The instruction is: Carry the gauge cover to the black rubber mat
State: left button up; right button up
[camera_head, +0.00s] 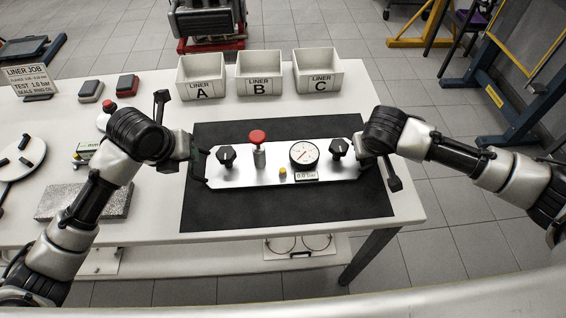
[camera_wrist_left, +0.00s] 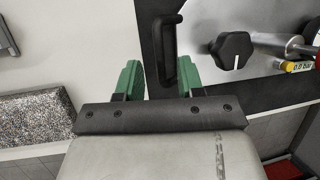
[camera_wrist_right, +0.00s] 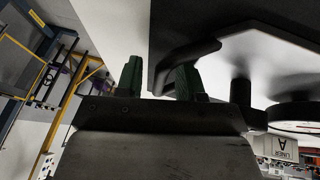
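The gauge cover (camera_head: 240,177) is a silver plate with two black knobs, a red-topped valve and a round dial. It lies over the black rubber mat (camera_head: 290,216), level as far as I can tell; contact underneath is hidden. My left gripper (camera_head: 193,158) is at its left end. In the left wrist view its green fingers (camera_wrist_left: 160,80) stand apart on both sides of a black handle (camera_wrist_left: 164,45), with a gap beside it. My right gripper (camera_head: 371,160) is at the right end. Its fingers (camera_wrist_right: 160,80) are also apart, by the other handle (camera_wrist_right: 185,52).
White bins A (camera_head: 202,92), B (camera_head: 259,87) and C (camera_head: 318,84) stand behind the mat. A grey speckled block (camera_head: 110,203), a sign (camera_head: 30,80) and small parts lie on the table's left side. Bare mat shows in front of the cover.

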jog(key=shift+r, duration=0.15)
pick_arm(q)
jog(key=v, duration=0.7)
jog(key=shift+r, duration=0.2)
pick_arm(e)
jog(key=v, duration=1.1)
jog(key=shift+s+r, duration=0.15)
jog(key=shift+r, duration=0.15)
pick_arm(q)
jog(key=shift+s, duration=0.15)
pick_arm(e)
jog(key=shift+s+a+f, duration=0.1)
jog(key=shift+a, duration=0.05)
